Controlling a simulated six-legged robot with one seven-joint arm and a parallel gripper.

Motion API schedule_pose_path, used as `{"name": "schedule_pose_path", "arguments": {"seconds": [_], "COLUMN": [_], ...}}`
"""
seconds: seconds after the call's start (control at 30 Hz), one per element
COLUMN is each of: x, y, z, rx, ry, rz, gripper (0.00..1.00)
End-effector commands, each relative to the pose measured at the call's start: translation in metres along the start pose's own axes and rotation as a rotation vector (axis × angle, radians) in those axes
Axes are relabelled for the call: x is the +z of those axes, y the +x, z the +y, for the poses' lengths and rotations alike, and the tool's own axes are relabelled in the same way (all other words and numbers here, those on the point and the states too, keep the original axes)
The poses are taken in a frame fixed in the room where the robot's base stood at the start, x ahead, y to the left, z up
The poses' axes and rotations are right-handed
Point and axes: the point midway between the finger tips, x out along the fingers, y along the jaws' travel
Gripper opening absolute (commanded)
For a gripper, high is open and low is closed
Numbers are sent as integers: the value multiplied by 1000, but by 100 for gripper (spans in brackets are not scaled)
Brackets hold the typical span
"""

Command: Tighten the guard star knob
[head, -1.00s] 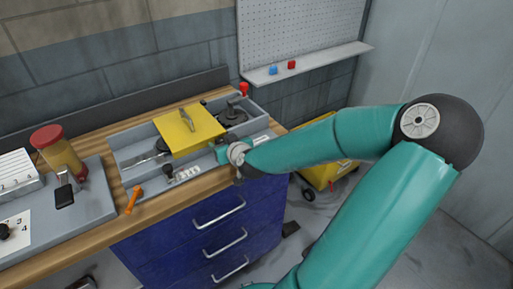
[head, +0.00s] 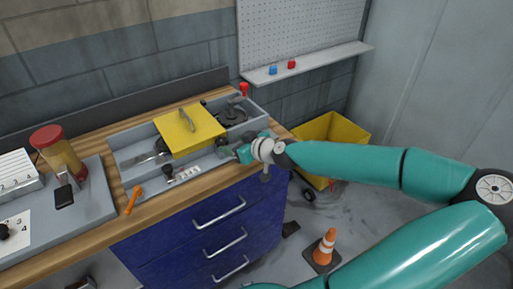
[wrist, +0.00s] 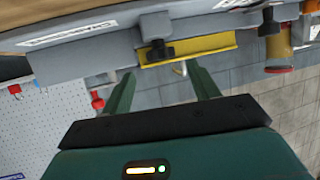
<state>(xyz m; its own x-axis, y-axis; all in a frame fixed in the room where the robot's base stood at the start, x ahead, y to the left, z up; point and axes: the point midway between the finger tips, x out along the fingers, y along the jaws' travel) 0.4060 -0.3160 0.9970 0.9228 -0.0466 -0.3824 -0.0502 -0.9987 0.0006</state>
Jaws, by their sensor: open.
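The yellow guard (head: 190,130) lies over the grey machine bed (head: 118,155) in the head view. It also shows edge-on in the wrist view (wrist: 205,45). A dark knob (wrist: 160,50) sits on a grey block in front of the guard in the wrist view, probably the guard star knob; its lobes are not clear. In the head view a dark part (head: 221,142) shows by the guard's right edge, close to my gripper. My gripper (wrist: 163,85) is open and empty. The dark knob appears beyond and between its fingers, apart from them.
Another black knob (head: 168,170) stands near a white label at the bed's front. A red knob (head: 244,88) is at the back right. An orange-handled tool (head: 133,200) and a red-lidded jar (head: 60,150) are left. A yellow bin (head: 335,130) and a cone (head: 326,248) stand on the floor.

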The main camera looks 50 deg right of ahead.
Motion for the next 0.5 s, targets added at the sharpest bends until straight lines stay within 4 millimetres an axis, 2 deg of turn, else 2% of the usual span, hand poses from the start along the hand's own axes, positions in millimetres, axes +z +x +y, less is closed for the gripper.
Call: {"name": "schedule_pose_path", "arguments": {"seconds": [0.5], "x": [0], "y": [-76], "z": [0], "rx": [4], "ry": [3], "rz": [1], "gripper": [60]}}
